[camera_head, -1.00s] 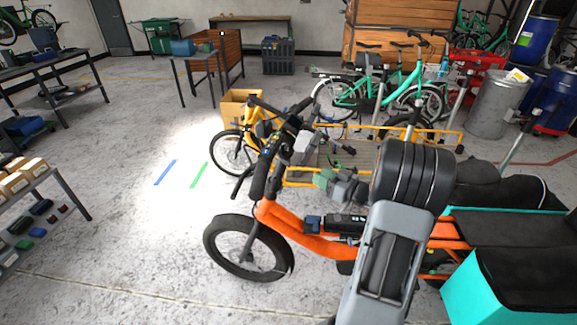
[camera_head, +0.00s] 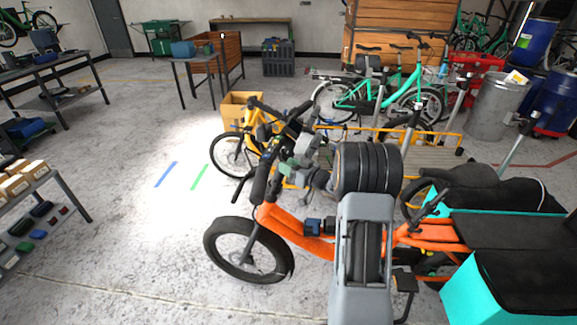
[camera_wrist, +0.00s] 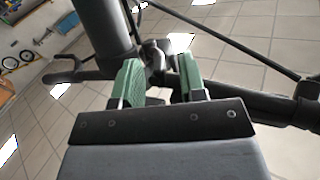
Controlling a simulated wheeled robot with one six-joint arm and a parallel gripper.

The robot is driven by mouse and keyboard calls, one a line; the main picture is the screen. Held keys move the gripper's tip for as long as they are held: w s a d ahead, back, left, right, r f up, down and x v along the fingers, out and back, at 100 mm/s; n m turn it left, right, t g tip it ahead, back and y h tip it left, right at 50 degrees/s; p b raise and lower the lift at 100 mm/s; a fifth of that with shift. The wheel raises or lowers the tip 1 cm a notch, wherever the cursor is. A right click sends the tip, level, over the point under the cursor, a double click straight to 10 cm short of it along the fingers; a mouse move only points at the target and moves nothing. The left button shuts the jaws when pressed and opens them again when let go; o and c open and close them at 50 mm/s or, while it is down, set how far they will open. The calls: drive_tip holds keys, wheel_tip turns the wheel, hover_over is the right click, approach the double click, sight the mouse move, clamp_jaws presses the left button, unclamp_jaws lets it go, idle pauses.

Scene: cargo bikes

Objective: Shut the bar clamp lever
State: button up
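In the wrist view, a small dark clamp-like part (camera_wrist: 154,56) sits on a dark bar just beyond my fingertips. It looks like the bar clamp with its lever, but the lever's angle is unclear. My gripper (camera_wrist: 159,62) has two green fingers standing apart, one on each side of this part; I cannot tell if either touches it. In the head view, my gripper (camera_head: 295,156) is at the handlebar area of the orange cargo bike (camera_head: 290,228). The clamp is too small and cluttered to make out there.
A thick dark tube (camera_wrist: 105,28) rises close to the left finger in the wrist view. A yellow bike (camera_head: 245,140) stands just behind the orange one. A turquoise cargo box (camera_head: 470,295) is at the right. Open floor lies left of the front wheel (camera_head: 245,250).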

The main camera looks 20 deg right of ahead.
idle(0.3)
drive_tip(key=shift+a, duration=0.1)
clamp_jaws()
drive_tip(key=shift+w, duration=0.1)
